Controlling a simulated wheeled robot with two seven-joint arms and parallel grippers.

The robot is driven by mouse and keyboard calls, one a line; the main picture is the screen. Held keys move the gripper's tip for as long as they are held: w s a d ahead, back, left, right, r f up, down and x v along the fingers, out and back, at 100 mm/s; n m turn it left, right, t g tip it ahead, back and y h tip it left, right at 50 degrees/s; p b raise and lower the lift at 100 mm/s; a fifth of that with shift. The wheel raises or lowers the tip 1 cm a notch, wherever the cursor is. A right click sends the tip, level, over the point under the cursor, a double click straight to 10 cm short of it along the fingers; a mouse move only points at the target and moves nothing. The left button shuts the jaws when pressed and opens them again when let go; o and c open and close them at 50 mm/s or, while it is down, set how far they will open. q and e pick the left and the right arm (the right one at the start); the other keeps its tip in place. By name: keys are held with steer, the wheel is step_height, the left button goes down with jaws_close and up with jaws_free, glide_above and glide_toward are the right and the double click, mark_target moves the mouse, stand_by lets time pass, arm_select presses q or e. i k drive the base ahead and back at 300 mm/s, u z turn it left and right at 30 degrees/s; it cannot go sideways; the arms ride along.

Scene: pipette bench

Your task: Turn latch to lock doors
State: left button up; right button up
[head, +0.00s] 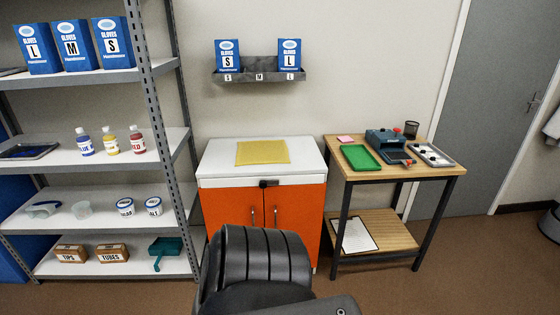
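The cabinet has two orange doors, the left door (230,212) and the right door (302,215). Both look shut, with their edges meeting in the middle. A small black latch (268,184) sits at the top of the seam, just under the white top. It looks roughly horizontal, but it is too small to tell whether it is locked. Two slim vertical handles flank the seam, the left handle (252,217) and the right handle (276,217). Neither of my grippers is in view.
A dark ribbed shape (262,258) rises before the cabinet and hides the doors' lower middle; I cannot tell what it is. A yellow mat (262,152) lies on the cabinet. A shelf rack (95,165) stands left, a wooden table (437,170) right.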

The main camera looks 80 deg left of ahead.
mark_target(262, 184)
steer(key=u, duration=0.35)
steer(key=i, duration=0.75)
steer(key=u, duration=1.25)
steer(key=i, duration=0.55)
steer(key=u, duration=0.55)
